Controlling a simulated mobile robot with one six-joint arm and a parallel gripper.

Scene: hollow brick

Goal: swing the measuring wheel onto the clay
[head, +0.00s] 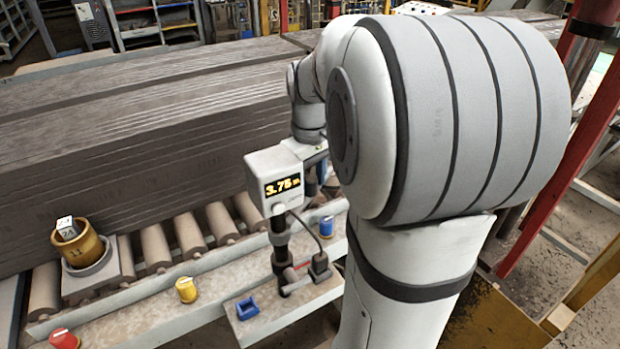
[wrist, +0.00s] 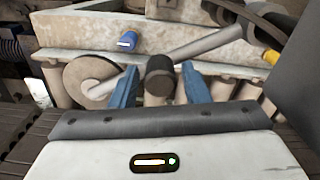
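The measuring wheel (wrist: 90,80) is a grey-brown disc at the left of the wrist view, on a pale metal arm (wrist: 205,43) that slants up to the right. A dark, round-ended handle (wrist: 158,76) stands in front of this arm. My gripper (wrist: 160,84) has its two blue fingers apart, one on each side of the handle, with a visible gap on both sides. The clay (head: 130,150) is a long grooved grey-brown column in the head view. I cannot tell whether the wheel touches it. My arm hides the wheel and most of my gripper in the head view.
A display box (head: 284,180) on a post reads 3.75. Blue (head: 326,226), yellow (head: 186,289) and red (head: 64,338) knobs line the ledge. A red post (head: 560,140) rises at the right.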

